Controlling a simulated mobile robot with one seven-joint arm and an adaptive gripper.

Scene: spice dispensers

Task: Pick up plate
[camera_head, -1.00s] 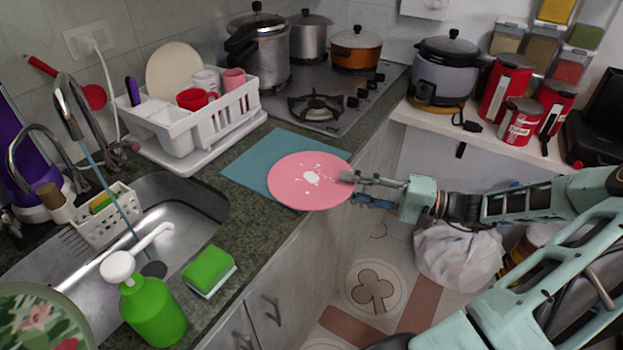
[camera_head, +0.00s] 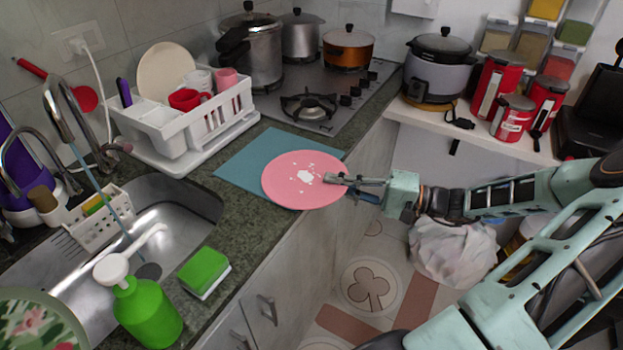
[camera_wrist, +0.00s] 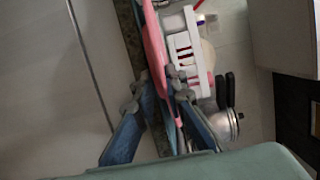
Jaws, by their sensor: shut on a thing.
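A pink plate (camera_head: 290,188) with white marks on its face is over the blue mat (camera_head: 240,163) near the counter's front edge. My gripper (camera_head: 343,181) is shut on the plate's right rim. In the wrist view the plate (camera_wrist: 155,45) shows nearly edge-on, with my gripper's fingers (camera_wrist: 157,98) on either side of its rim. I cannot tell for certain whether the plate's far side rests on the mat or is just above it.
A white dish rack (camera_head: 190,130) stands behind the mat, holding a cream plate and cups. The stove (camera_head: 335,95) is at the back. The sink (camera_head: 165,225), a green sponge (camera_head: 205,272) and a green soap bottle (camera_head: 145,312) are at the left.

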